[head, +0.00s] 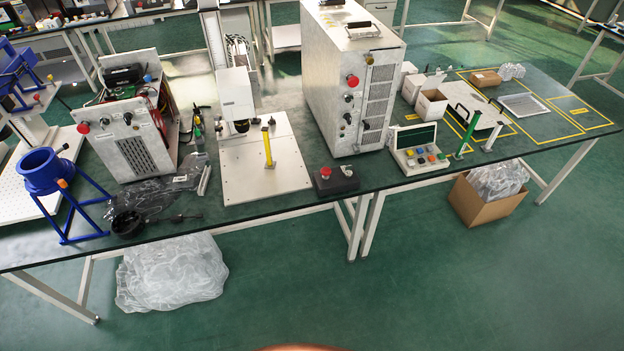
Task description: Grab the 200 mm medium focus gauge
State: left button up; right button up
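Three upright slim gauge-like bars show in the head view. A yellow bar (267,149) stands on the white base plate (235,185) of a column machine. A green bar (466,137) stands on the right part of the table, to the right of a button panel. A shorter white bar (493,137) stands just right of the green one. No size marking is readable, so I cannot tell which is the 200 mm medium focus gauge. Neither of my grippers is in view.
A tall grey cabinet (323,100) stands mid-table, with a red-button box (335,180) in front. The button panel (418,150) sits near the front edge. A carton (490,198) and a clear plastic bag (170,272) lie on the floor. Open green floor lies in front.

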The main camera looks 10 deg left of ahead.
aim_at(270, 165)
jog(key=z, duration=0.35)
jog(key=k, duration=0.2)
jog(key=u, duration=1.4)
jog(key=i, duration=1.3)
jog(key=z, duration=0.2)
